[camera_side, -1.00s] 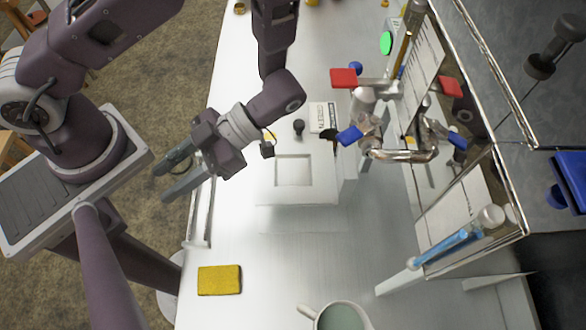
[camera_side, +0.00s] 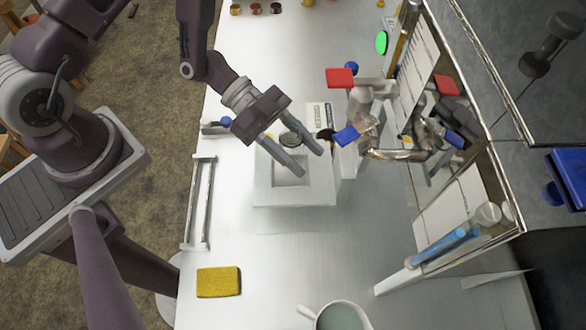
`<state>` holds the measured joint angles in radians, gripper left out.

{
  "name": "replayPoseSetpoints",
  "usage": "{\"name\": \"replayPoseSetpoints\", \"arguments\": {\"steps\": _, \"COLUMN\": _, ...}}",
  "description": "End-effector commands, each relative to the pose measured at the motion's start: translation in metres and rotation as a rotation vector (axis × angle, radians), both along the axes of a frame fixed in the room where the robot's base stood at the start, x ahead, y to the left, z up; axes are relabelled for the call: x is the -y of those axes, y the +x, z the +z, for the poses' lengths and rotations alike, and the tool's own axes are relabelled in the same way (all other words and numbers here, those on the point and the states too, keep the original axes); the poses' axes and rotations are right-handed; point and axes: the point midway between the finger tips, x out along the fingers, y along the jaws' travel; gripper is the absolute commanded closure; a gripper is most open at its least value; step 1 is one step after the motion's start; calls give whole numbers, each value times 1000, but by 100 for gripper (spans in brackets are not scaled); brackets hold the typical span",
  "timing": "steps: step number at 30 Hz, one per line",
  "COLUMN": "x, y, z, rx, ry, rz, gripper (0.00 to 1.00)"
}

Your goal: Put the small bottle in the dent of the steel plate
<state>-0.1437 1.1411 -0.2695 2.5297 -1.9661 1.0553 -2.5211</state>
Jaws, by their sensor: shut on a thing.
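The steel plate (camera_side: 318,190) is a pale, raised block on the bench with a square dent (camera_side: 291,172) in its top. My gripper (camera_side: 309,162) is over the far part of the plate, its two fingers pointing down and to the right. A small dark round thing with a lighter rim, apparently the small bottle (camera_side: 290,139), sits between the fingers, near the far edge of the dent. The fingers are shut on it and hide part of it and part of the dent. I cannot tell its height above the plate.
A white card (camera_side: 319,113) lies behind the plate. Pipework with a red handle (camera_side: 341,78) and a blue handle (camera_side: 347,136) stands close on the right. A yellow sponge (camera_side: 218,282) and a mug (camera_side: 340,317) are in front. Bench between them is clear.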

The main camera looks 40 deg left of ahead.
Motion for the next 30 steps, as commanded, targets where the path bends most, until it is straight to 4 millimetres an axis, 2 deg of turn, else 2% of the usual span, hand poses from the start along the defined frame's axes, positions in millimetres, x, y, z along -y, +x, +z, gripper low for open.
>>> {"name": "replayPoseSetpoints", "arguments": {"steps": 1, "x": 0, "y": -1, "z": -12, "rx": -4, "ry": 2, "rz": 1, "gripper": 100}}
{"name": "replayPoseSetpoints", "arguments": {"steps": 9, "x": 0, "y": -1, "z": -60, "rx": -2, "ry": 2, "rz": -1, "gripper": 100}}
{"name": "replayPoseSetpoints", "arguments": {"steps": 20, "x": 0, "y": 0, "z": -66, "rx": 1, "ry": 1, "rz": -3, "gripper": 100}}
{"name": "replayPoseSetpoints", "arguments": {"steps": 21, "x": 0, "y": 0, "z": -67, "rx": 1, "ry": 2, "rz": -3, "gripper": 56}}
{"name": "replayPoseSetpoints", "arguments": {"steps": 24, "x": 0, "y": 0, "z": -66, "rx": 1, "ry": 1, "rz": -3, "gripper": 36}}
{"name": "replayPoseSetpoints", "arguments": {"steps": 30, "x": 0, "y": 0, "z": -66, "rx": 1, "ry": 2, "rz": -3, "gripper": 36}}
